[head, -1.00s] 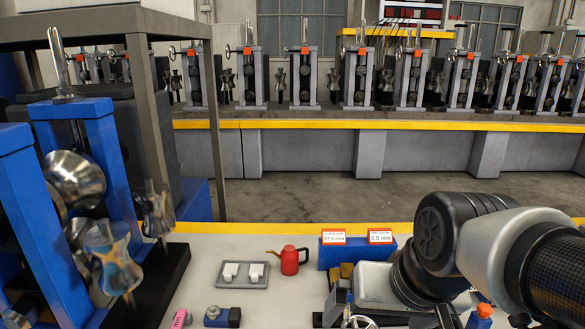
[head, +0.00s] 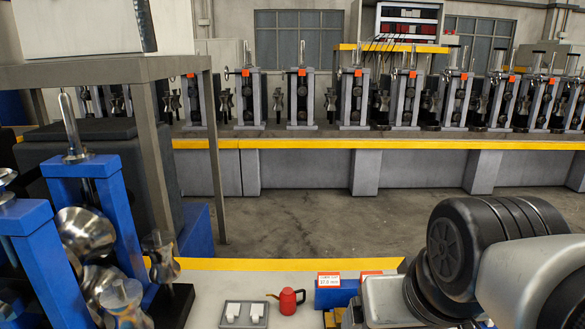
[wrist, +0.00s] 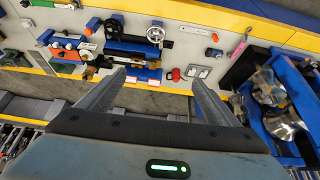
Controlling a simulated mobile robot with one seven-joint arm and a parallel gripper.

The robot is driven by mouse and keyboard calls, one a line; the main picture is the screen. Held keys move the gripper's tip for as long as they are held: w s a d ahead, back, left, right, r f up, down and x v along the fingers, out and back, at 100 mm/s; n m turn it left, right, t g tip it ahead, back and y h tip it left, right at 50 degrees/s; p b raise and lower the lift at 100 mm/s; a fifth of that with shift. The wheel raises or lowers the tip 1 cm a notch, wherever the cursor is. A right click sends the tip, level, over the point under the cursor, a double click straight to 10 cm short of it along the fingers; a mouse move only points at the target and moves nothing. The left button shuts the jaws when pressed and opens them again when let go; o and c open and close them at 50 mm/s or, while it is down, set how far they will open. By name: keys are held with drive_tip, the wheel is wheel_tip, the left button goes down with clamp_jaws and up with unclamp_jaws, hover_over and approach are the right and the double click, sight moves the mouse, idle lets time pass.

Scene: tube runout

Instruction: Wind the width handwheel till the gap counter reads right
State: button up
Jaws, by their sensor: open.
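A spoked handwheel (wrist: 155,35) shows in the wrist view, upper middle, beside the blue and black mechanism on the bench. The gap counter (head: 329,280) is a small white and red display on a blue block (head: 338,298) in the head view. It seems to read about 37.0 mm, but the digits are small. A second display (head: 371,273) beside it is partly hidden by my arm. My gripper (wrist: 157,75) is open and empty in the wrist view, its fingers wide apart, above and apart from the bench. The head view does not show the gripper or the handwheel.
A red oil can (head: 288,301) and a grey tray (head: 244,315) with white pieces sit on the bench. A blue roll stand (head: 108,200) with shiny rollers rises at the left. A grey-framed table (head: 140,72) stands behind it. Bare floor separates the bench from the far roller line (head: 310,143).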

drive_tip(key=w+f+n, duration=0.1)
drive_tip(key=w, duration=0.2)
drive_tip(key=w+f+n+g+b, duration=0.1)
drive_tip(key=w+f, duration=0.1)
drive_tip(key=w+f+n, duration=0.1)
drive_tip(key=w, duration=0.2)
drive_tip(key=shift+w+d+f+g+b, duration=0.2)
drive_tip(key=shift+w+f+g+b, duration=0.1)
drive_tip(key=shift+w+g, duration=0.1)
drive_tip(key=c, duration=1.2)
drive_tip(key=w+f+n+g+b, duration=0.1)
drive_tip(key=w+f, duration=0.4)
drive_tip(key=f, duration=0.6)
drive_tip(key=w+f+n+g+b, duration=0.1)
drive_tip(key=w+f+n+b, duration=0.2)
drive_tip(key=f, duration=0.9)
drive_tip(key=w+a+f+n+g+b, duration=0.1)
drive_tip(key=w+f+n+b, duration=0.2)
drive_tip(key=f, duration=0.9)
drive_tip(key=shift+w+f+g+b, duration=0.2)
drive_tip(key=shift+w+b, duration=0.4)
drive_tip(key=shift+w, duration=0.3)
drive_tip(key=shift+w+f+g+b, duration=0.1)
drive_tip(key=shift+w+g+b, duration=0.1)
drive_tip(key=shift+w+b, duration=0.55)
drive_tip(key=shift+c, duration=0.2)
drive_tip(key=shift+w+r+p, duration=0.2)
drive_tip(key=shift+r+p, duration=0.1)
drive_tip(key=shift+p, duration=0.1)
drive_tip(key=shift+d+f, duration=0.1)
